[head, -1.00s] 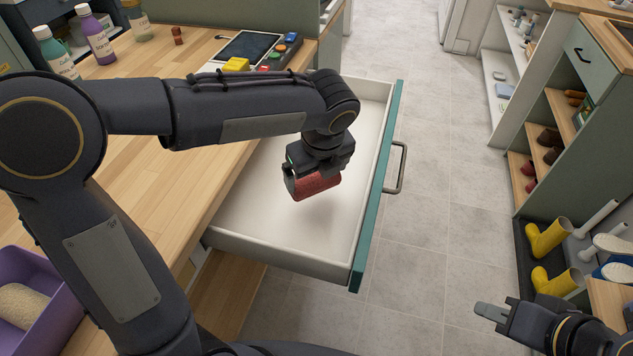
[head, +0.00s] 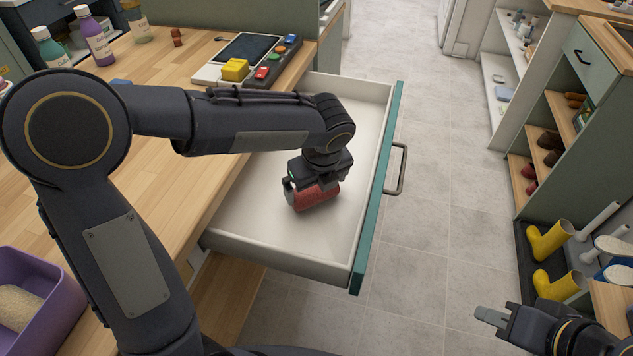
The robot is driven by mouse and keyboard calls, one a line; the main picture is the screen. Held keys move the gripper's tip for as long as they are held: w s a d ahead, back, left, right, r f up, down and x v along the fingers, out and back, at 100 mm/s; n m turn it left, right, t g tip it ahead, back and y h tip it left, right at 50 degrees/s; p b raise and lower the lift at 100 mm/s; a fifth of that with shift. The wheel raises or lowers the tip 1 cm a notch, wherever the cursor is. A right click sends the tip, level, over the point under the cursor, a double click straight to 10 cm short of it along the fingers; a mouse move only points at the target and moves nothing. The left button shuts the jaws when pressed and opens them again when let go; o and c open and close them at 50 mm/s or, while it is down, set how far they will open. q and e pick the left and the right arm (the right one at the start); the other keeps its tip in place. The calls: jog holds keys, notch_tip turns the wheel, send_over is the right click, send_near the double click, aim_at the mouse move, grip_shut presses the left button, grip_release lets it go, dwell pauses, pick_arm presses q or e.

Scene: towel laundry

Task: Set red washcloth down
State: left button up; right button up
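The red washcloth (head: 316,196) is a rolled red bundle inside the open drawer (head: 265,238). My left gripper (head: 312,188) points down over the drawer and has its fingers around the washcloth. The washcloth is low over the white drawer floor; whether it touches the floor is hard to tell. The drawer has a teal front, and apart from the washcloth its visible floor is empty. My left arm hides part of the drawer's far left side. My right gripper (head: 492,317) is at the lower right, away from the drawer, and its fingers look close together.
The wooden counter (head: 160,190) left of the drawer holds bottles (head: 97,40), a tablet (head: 247,48), a yellow block (head: 235,69) and a purple bin (head: 40,300). Yellow boots (head: 548,241) and a shelf unit (head: 550,130) stand at the right. The tiled floor between is clear.

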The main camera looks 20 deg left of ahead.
pick_arm(q)
jog(key=p+v, duration=0.2)
jog(key=v, duration=1)
jog(key=shift+r, duration=0.2)
jog(key=shift+d, duration=0.1)
jog(key=s+a+r+n+t+h+p, duration=0.1)
jog(key=s+a+n+p, duration=0.3)
jog(key=s+n, duration=0.5)
jog(key=s+a+r+n+t+h+p, duration=0.1)
jog(key=s+a+n+h+p, duration=0.3)
jog(key=s+n, duration=0.5)
jog(key=a+n+t, duration=0.1)
jog(key=n, duration=1)
jog(key=shift+s+a+p, duration=0.3)
jog(key=shift+s+p, duration=0.1)
